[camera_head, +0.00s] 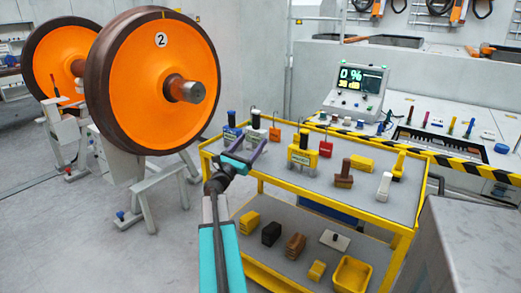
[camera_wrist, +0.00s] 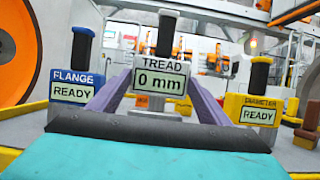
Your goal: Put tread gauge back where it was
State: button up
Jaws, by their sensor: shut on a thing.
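The tread gauge (camera_head: 254,134) is a white block with a black handle. In the wrist view the tread gauge (camera_wrist: 160,78) faces me upright, and its screen reads "TREAD 0 mm". My gripper (camera_head: 250,150) is shut on it, with a purple finger on each side. In the wrist view my gripper (camera_wrist: 157,100) hides its lower part. The gauge is at the left back part of the yellow cart's top (camera_head: 265,168). I cannot tell whether its base touches the surface.
The blue flange gauge (camera_wrist: 77,88) stands close on the left, the yellow diameter gauge (camera_wrist: 252,108) on the right. Both read "READY". Stamps and blocks occupy the cart's right side. An orange wheelset (camera_head: 160,85) stands left of the cart.

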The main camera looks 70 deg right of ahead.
jog(key=shift+s+d, duration=0.5)
jog(key=shift+s, duration=0.4)
jog(key=shift+s+d, duration=0.15)
jog(key=shift+s, duration=0.1)
jog(key=shift+s+d+f, duration=0.1)
jog(key=shift+s+f, duration=0.05)
jog(key=shift+f, duration=0.8)
jog(key=shift+s+d+f, duration=0.1)
jog(key=shift+s+f, duration=0.05)
jog(key=shift+f, duration=0.75)
jog(key=o, duration=1.5)
